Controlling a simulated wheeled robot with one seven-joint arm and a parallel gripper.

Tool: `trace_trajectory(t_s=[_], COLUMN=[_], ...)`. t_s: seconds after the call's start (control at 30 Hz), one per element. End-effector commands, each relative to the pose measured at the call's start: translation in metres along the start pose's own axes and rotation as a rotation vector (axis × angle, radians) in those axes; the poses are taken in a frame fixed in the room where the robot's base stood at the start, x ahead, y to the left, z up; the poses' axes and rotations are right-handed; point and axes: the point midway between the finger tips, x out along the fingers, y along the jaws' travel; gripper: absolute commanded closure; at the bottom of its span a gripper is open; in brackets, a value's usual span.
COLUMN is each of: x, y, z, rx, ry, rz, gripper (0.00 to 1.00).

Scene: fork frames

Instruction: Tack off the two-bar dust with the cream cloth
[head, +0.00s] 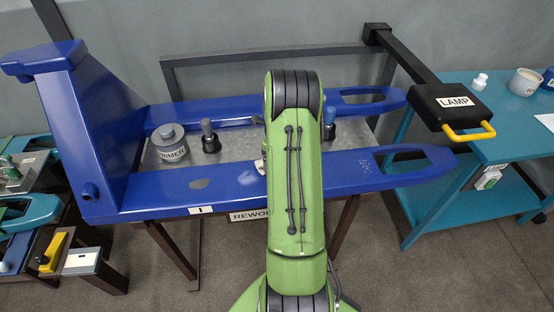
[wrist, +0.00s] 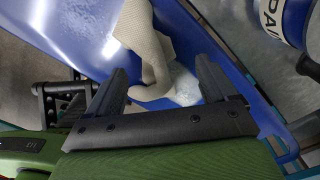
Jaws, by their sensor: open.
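The blue fork frame (head: 240,190) lies on the metal-topped table with two long arms. The cream cloth (wrist: 148,45) hangs or lies draped over blue metal in the wrist view; only a scrap of it (head: 262,166) shows beside my arm in the head view. A pale, powdery dust patch (wrist: 186,86) lies on the blue surface next to the cloth's lower end. My gripper (wrist: 162,68) is open, with the cloth's lower part between or just beyond its fingers; contact cannot be told. In the head view my arm hides the gripper. Pale specks (head: 366,164) show on the near blue arm.
A grey primer tin (head: 170,143) and a dark-capped bottle (head: 209,137) stand between the blue arms. A blue-and-white tin (wrist: 282,18) is at upper right in the wrist view. A black lamp (head: 450,105) with a yellow handle overhangs the right side. A label (head: 201,210) shows one bar.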

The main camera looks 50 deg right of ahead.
Motion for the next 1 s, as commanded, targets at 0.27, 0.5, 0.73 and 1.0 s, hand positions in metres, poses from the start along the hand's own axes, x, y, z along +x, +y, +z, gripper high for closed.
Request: trace_trajectory(t_s=[0.27, 0.5, 0.73, 1.0], x=[0.001, 0.012, 0.024, 0.025], y=[0.0, 0.0, 0.0, 0.0], z=[0.0, 0.0, 0.0, 0.0], rx=[0.0, 0.0, 0.0, 0.0], ry=[0.0, 0.0, 0.0, 0.0], rz=[0.0, 0.0, 0.0, 0.0], gripper=[0.15, 0.15, 0.15, 0.31])
